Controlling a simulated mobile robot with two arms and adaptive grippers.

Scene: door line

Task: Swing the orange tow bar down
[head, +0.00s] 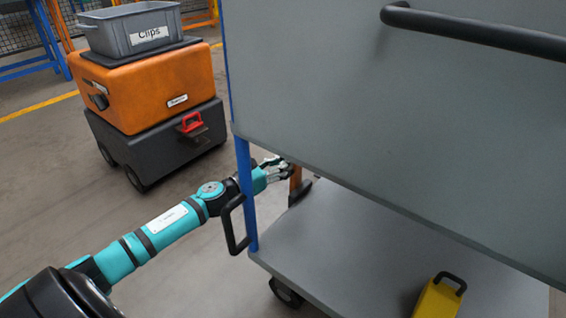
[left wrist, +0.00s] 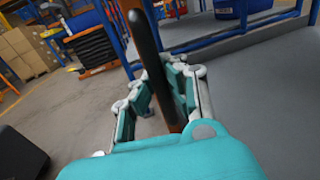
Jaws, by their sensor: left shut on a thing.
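The orange tow bar (head: 295,180) shows as a short upright piece at the near end of the cart, just past the blue corner post. The rest of it is hidden behind the grey panel. In the left wrist view the tow bar (left wrist: 146,48) stands upright, slightly tilted, with a dark upper part and an orange-brown edge. My left gripper (head: 284,170) reaches behind the blue post and is shut on the bar. In the left wrist view its fingers (left wrist: 160,97) lie on both sides of the bar. My right gripper is not in view.
The cart has a blue post (head: 245,190), a black side handle (head: 233,225), a grey panel (head: 400,110) and a lower shelf (head: 350,240) carrying a yellow thing (head: 437,299).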

